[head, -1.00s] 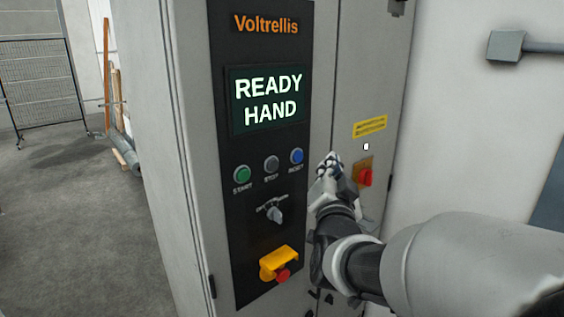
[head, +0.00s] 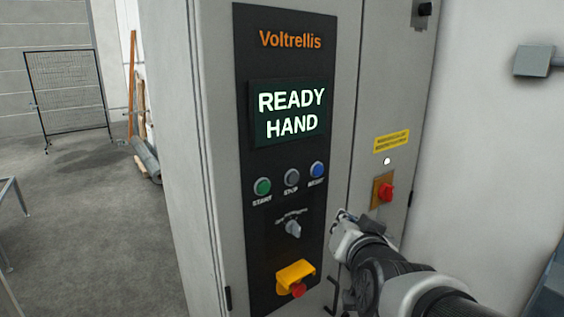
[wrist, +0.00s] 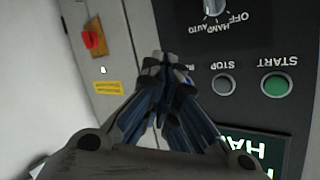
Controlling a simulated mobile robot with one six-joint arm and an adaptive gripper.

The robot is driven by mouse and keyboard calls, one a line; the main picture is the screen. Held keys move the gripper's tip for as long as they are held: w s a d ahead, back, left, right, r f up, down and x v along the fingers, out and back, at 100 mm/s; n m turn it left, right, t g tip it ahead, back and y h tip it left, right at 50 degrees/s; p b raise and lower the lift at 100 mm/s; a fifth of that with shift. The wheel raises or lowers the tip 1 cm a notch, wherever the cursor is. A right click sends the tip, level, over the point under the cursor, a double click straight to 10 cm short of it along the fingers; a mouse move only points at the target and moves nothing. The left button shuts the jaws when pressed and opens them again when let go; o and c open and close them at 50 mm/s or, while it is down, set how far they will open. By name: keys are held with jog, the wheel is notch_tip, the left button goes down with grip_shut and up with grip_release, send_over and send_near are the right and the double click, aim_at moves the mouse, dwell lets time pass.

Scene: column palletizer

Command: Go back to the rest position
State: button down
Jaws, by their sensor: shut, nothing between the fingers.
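My gripper (head: 341,220) is shut and empty in the head view, in front of the grey cabinet and right of the selector knob. In the wrist view my gripper (wrist: 165,62) also shows shut, its fingertips together. The wrist view shows the panel upside down, and the fingers partly hide the reset button area. The black control panel (head: 262,215) carries a lit screen (head: 291,112) reading READY HAND. Below it are a green start button (head: 262,186), a grey stop button (head: 292,177), a blue reset button (head: 317,170) and the selector knob (head: 293,229).
A red rotary switch (head: 386,192) on a yellow plate sits on the cabinet's right door. A red emergency stop (head: 298,289) sits under a yellow shroud (head: 295,273). Open grey floor (head: 90,220) lies to the left, with a mesh fence panel (head: 70,90) behind.

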jog(key=s+d+f+n+g, duration=0.1)
jog(key=s+f+g, duration=0.4)
jog(key=s, duration=0.8)
jog(key=s+f+n+g, duration=0.4)
jog(key=s+f, duration=0.3)
jog(key=s, duration=0.7)
jog(key=shift+s+d+f+g, duration=0.15)
jog(key=shift+d+g, duration=0.2)
jog(key=shift+g, duration=0.15)
